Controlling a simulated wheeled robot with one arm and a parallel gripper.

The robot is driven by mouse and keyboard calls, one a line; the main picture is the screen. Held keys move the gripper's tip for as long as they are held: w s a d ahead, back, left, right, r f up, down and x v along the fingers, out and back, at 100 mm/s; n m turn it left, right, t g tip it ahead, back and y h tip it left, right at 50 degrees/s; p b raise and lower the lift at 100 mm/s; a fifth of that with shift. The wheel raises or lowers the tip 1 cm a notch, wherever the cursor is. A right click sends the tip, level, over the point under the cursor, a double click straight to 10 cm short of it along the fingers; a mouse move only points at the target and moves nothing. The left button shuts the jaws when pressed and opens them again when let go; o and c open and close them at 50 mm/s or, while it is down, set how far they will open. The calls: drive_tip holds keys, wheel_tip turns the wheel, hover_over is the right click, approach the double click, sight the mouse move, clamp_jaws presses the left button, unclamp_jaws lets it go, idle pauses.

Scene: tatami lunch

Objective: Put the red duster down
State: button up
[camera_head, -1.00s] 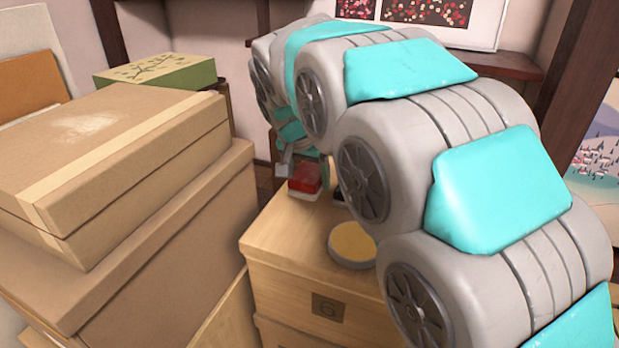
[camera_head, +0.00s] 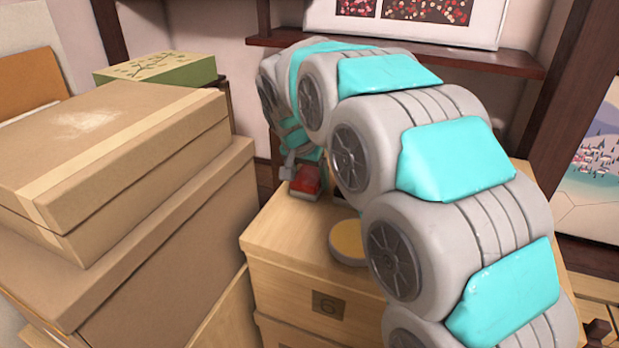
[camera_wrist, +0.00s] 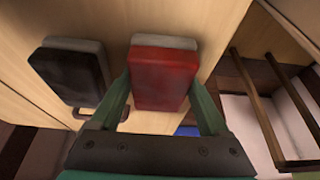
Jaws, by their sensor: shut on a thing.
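The red duster (camera_wrist: 163,78) is a red block with a pale grey layer along its far edge. In the wrist view it sits between the two green fingers of my gripper (camera_wrist: 166,92), which is shut on it. In the head view the red duster (camera_head: 306,182) shows at the end of my arm, over the far left end of the light wooden box top (camera_head: 285,222). I cannot tell whether it touches the wood. My arm hides part of this area.
A black duster (camera_wrist: 75,76) lies left of the red one in the wrist view. A round yellow-topped tin (camera_head: 348,240) stands on the wooden box. Stacked cardboard boxes (camera_head: 120,215) rise at the left, and a dark shelf (camera_head: 470,62) is behind.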

drive_tip(key=shift+f, duration=0.15)
drive_tip(key=o, duration=1.2)
drive_tip(key=shift+c, duration=0.2)
drive_tip(key=shift+s+r, duration=0.1)
drive_tip(key=shift+r, duration=0.4)
drive_tip(key=v, duration=1.1)
drive_tip(key=shift+r, duration=0.15)
